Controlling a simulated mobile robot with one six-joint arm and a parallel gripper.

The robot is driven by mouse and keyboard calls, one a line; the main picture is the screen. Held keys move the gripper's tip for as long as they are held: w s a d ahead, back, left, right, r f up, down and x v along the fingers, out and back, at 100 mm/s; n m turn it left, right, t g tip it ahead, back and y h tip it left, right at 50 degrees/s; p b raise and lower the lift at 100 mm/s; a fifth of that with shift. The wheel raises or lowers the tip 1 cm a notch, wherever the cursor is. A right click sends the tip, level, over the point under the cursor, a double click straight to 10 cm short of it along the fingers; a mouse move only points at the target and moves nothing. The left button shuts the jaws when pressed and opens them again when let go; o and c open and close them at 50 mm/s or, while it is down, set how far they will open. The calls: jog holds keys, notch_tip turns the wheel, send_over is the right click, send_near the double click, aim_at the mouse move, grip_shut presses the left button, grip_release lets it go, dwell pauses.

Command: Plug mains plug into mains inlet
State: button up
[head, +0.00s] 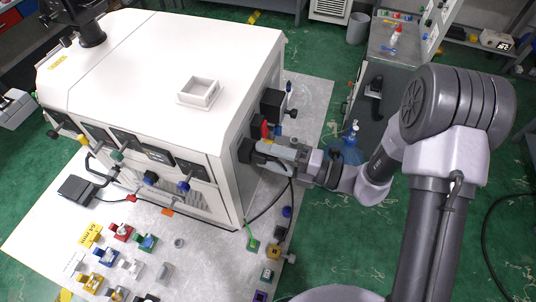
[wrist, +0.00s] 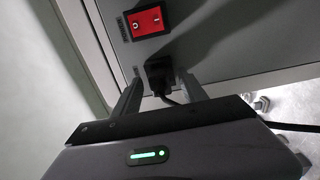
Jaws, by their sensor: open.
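The black mains plug (wrist: 158,72) sits against the grey side panel of the white machine in the wrist view, below a red rocker switch (wrist: 145,21). The mains inlet is hidden behind the plug, and I cannot tell how deep the plug sits. Its black cable (wrist: 170,101) runs down and right from the plug. My gripper (wrist: 161,82) is open, with one finger on each side of the plug and visible gaps between. In the head view my gripper (head: 257,151) is at the machine's right side, and the plug is hidden there.
The white machine (head: 170,60) stands on a pale mat (head: 190,262) with several coloured parts at its front. A black box (head: 271,103) juts from its right side above my gripper. A black cable (head: 272,205) hangs below my gripper. A grey cabinet (head: 385,55) stands behind.

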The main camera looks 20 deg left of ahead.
jog(key=d, duration=0.3)
jog(key=shift+w+d, duration=0.2)
jog(key=shift+d, duration=0.05)
